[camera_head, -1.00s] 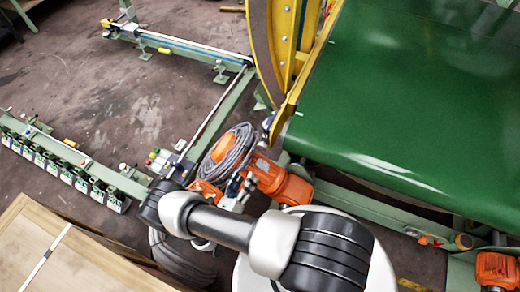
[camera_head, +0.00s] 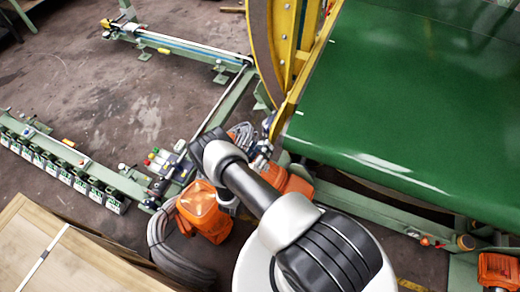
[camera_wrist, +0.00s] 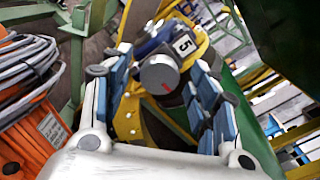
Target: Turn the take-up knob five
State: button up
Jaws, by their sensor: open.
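The take-up knob (camera_wrist: 160,74) is a round grey knob with a red mark on its face. It shows in the wrist view, beside a dark plate with a white label reading 5 (camera_wrist: 183,43). My gripper (camera_wrist: 160,62) is open, with one blue-padded finger left of the knob and the other right of it. The knob appears between the fingers in the picture, but I cannot tell how far ahead it lies or whether anything touches. In the head view, my arm hides most of the gripper, and I cannot make out the knob.
A yellow frame (camera_head: 287,55) and a green belt (camera_head: 420,100) stand close to my arm. An orange unit (camera_head: 203,208) and coiled grey cable (camera_head: 165,240) lie nearby. A wooden crate (camera_head: 60,260) is at lower left. Open floor (camera_head: 120,90) lies at upper left.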

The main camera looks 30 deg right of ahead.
jog(key=c, duration=1.1)
jog(key=shift+m, duration=0.3)
jog(key=n, duration=3.5)
jog(key=shift+r, duration=0.1)
jog(key=m+p, duration=0.2)
jog(key=p, duration=0.1)
jog(key=shift+m+p, duration=0.5)
jog(key=shift+p, duration=0.35)
